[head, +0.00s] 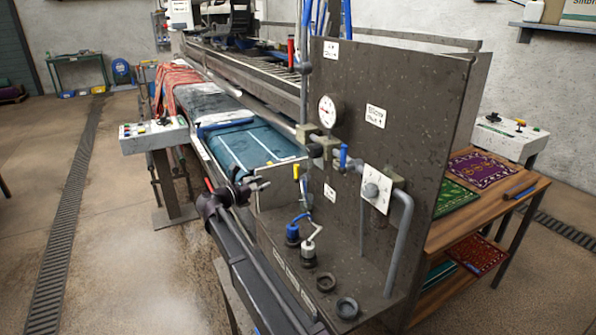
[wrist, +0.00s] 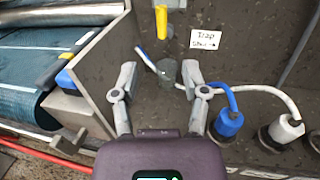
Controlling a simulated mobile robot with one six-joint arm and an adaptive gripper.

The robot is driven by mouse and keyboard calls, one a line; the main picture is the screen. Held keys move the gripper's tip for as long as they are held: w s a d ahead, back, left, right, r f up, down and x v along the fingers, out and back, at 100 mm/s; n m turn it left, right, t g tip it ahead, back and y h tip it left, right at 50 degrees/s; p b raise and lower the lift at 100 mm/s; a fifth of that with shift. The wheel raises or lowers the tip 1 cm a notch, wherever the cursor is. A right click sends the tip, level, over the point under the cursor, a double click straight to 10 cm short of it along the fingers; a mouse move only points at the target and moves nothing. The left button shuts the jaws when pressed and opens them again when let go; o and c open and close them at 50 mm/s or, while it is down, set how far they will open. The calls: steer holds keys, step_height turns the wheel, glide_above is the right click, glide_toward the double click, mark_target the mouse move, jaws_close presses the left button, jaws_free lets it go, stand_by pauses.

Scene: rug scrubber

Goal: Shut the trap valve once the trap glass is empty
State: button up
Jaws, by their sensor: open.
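In the wrist view, a yellow valve handle (wrist: 162,22) hangs upright at the top, left of a white label (wrist: 204,39) whose top word reads "trap". Below it a small grey-green trap glass (wrist: 166,71) shows between my fingertips. I cannot tell whether it holds liquid, or how far my fingers are from it. My gripper (wrist: 159,78) is open, with nothing gripped. In the head view my gripper (head: 262,184) is in front of the panel's left edge, beside a grey end plate.
A white hose passes behind my right finger. The dark panel (head: 400,105) carries a gauge (head: 327,110), a blue lever (head: 343,156) and a dial (head: 371,190). A roller with blue rug lies at left.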

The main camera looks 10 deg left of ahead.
mark_target(295, 181)
steer(key=shift+w+d, duration=0.15)
steer(key=shift+d, duration=0.05)
steer(key=x, duration=1.3)
steer(key=shift+w+d+f, duration=0.1)
steer(key=shift+w+d, duration=0.15)
steer(key=shift+d, duration=0.1)
jaws_close()
